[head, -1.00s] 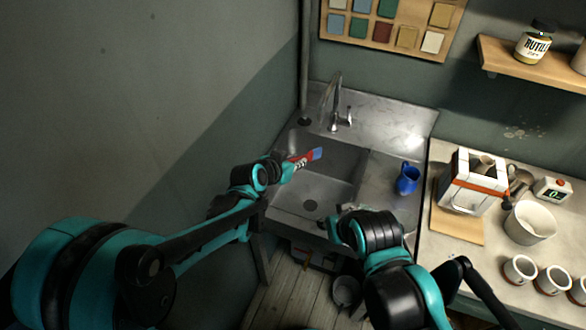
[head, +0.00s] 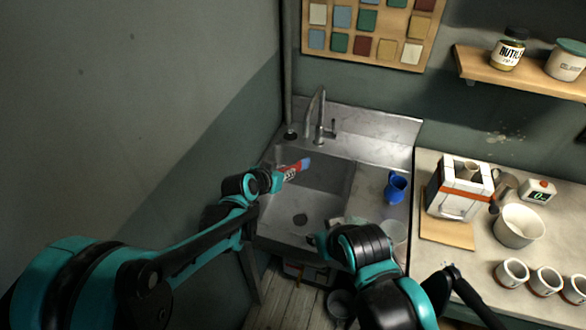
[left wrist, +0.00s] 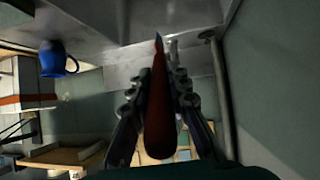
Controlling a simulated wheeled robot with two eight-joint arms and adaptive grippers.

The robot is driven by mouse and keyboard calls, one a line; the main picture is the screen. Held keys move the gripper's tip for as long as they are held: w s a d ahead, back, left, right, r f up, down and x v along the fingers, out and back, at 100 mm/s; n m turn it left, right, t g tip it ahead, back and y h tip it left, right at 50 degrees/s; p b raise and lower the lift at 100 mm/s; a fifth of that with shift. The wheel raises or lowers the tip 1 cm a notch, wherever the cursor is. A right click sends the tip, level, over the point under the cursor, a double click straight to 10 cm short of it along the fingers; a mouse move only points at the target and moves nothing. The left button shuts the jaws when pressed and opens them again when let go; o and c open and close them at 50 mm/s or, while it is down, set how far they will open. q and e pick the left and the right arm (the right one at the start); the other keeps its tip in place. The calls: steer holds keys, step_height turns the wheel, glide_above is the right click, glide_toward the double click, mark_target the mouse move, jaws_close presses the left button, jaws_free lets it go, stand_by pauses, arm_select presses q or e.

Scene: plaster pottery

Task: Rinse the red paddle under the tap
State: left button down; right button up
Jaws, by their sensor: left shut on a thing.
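The red paddle (head: 293,170) has a red body with pale marks and a blue tip. My left gripper (head: 281,177) is shut on it and holds it above the left part of the sink basin (head: 320,187). In the left wrist view the paddle (left wrist: 159,110) stands between the fingers, its tip pointing away. The metal tap (head: 320,112) rises behind the basin, beyond the paddle's tip and apart from it. I see no water stream. My right gripper (head: 326,240) is near the sink's front edge, and its fingers are not clear.
A blue mug (head: 396,188) stands on the drainboard right of the basin; it also shows in the left wrist view (left wrist: 55,60). A white machine (head: 459,190), a white bowl (head: 518,226) and several cups are on the right counter. The wall is close on the left.

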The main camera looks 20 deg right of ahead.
arm_select(q)
steer(key=shift+d, duration=0.1)
steer(key=shift+s+d, duration=0.25)
steer(key=shift+d, duration=0.15)
steer(key=shift+a, duration=0.1)
steer(key=shift+w+a, duration=0.3)
steer(key=shift+a, duration=0.15)
steer(key=shift+s+d, duration=0.1)
steer(key=shift+d, duration=0.05)
steer(key=shift+s+d, duration=0.2)
steer(key=shift+d, duration=0.2)
steer(key=shift+a, duration=0.15)
